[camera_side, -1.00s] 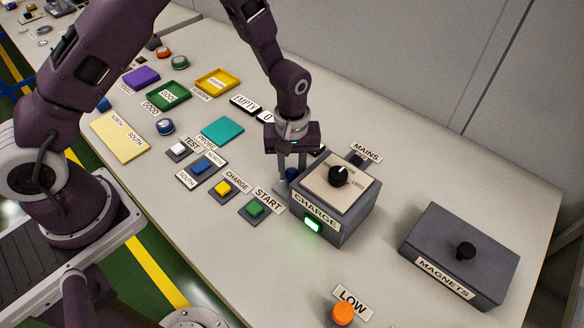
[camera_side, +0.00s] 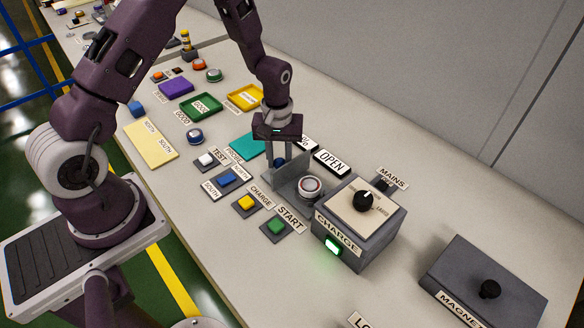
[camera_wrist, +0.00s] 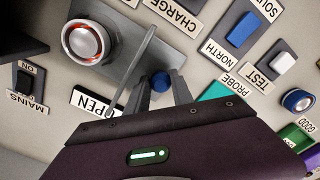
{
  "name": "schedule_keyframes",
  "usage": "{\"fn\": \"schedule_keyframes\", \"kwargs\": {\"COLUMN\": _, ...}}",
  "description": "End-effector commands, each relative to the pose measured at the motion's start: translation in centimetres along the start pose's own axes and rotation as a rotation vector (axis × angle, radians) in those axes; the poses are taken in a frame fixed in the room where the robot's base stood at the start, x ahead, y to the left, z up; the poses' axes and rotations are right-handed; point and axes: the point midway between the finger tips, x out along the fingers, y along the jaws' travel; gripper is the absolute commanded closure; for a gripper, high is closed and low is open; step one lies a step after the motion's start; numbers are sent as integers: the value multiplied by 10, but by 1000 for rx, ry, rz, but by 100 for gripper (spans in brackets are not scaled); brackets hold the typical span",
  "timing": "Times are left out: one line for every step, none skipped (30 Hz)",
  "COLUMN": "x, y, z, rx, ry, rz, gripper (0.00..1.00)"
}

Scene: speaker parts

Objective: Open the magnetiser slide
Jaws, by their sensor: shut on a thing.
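The magnetiser has a flat grey base (camera_side: 292,192) with a round silver and red coil (camera_side: 311,186) standing uncovered on it. An upright grey slide panel (camera_side: 289,174) stands to the left of the coil, with a gap between them. My gripper (camera_side: 281,162) is shut on the slide's blue knob (camera_wrist: 160,82), on the panel side away from the coil. In the wrist view, the fingers sit either side of the knob, and the coil (camera_wrist: 86,42) lies beyond the panel. A sign reading OPEN (camera_side: 332,162) stands behind the magnetiser.
The CHARGE box (camera_side: 360,225) with a black dial and lit green lamp is close on the right. START (camera_side: 276,227) and CHARGE (camera_side: 246,204) buttons sit in front. A teal pad (camera_side: 246,146) lies behind left. The MAGNETS box (camera_side: 482,283) is far right.

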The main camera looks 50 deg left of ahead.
Motion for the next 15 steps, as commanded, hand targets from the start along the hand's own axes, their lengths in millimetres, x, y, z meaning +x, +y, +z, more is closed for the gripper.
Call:
{"fn": "schedule_keyframes", "kwargs": {"x": -1, "y": -1, "z": -2, "rx": 0, "ry": 3, "rz": 1, "gripper": 100}}
{"fn": "schedule_keyframes", "kwargs": {"x": -1, "y": -1, "z": -2, "rx": 0, "ry": 3, "rz": 1, "gripper": 100}}
{"fn": "schedule_keyframes", "kwargs": {"x": -1, "y": -1, "z": -2, "rx": 0, "ry": 3, "rz": 1, "gripper": 100}}
{"fn": "schedule_keyframes", "kwargs": {"x": -1, "y": -1, "z": -2, "rx": 0, "ry": 3, "rz": 1, "gripper": 100}}
{"fn": "schedule_keyframes", "kwargs": {"x": -1, "y": -1, "z": -2, "rx": 1, "ry": 3, "rz": 1, "gripper": 100}}
{"fn": "schedule_keyframes", "kwargs": {"x": -1, "y": -1, "z": -2, "rx": 1, "ry": 3, "rz": 1, "gripper": 100}}
{"fn": "schedule_keyframes", "kwargs": {"x": -1, "y": -1, "z": -2, "rx": 1, "ry": 3, "rz": 1, "gripper": 100}}
{"fn": "schedule_keyframes", "kwargs": {"x": -1, "y": -1, "z": -2, "rx": 1, "ry": 3, "rz": 1, "gripper": 100}}
{"fn": "schedule_keyframes", "kwargs": {"x": -1, "y": 0, "z": -2, "rx": 1, "ry": 3, "rz": 1, "gripper": 70}}
{"fn": "schedule_keyframes", "kwargs": {"x": -1, "y": 0, "z": -2, "rx": 1, "ry": 3, "rz": 1, "gripper": 64}}
{"fn": "schedule_keyframes", "kwargs": {"x": -1, "y": 0, "z": -2, "rx": 1, "ry": 3, "rz": 1, "gripper": 63}}
{"fn": "schedule_keyframes", "kwargs": {"x": -1, "y": 0, "z": -1, "rx": 1, "ry": 2, "rz": 1, "gripper": 63}}
{"fn": "schedule_keyframes", "kwargs": {"x": 0, "y": 0, "z": -1, "rx": 1, "ry": 2, "rz": 1, "gripper": 63}}
{"fn": "schedule_keyframes", "kwargs": {"x": 0, "y": 0, "z": -1, "rx": 1, "ry": 2, "rz": 1, "gripper": 63}}
{"fn": "schedule_keyframes", "kwargs": {"x": 0, "y": 0, "z": -1, "rx": 1, "ry": 2, "rz": 1, "gripper": 63}}
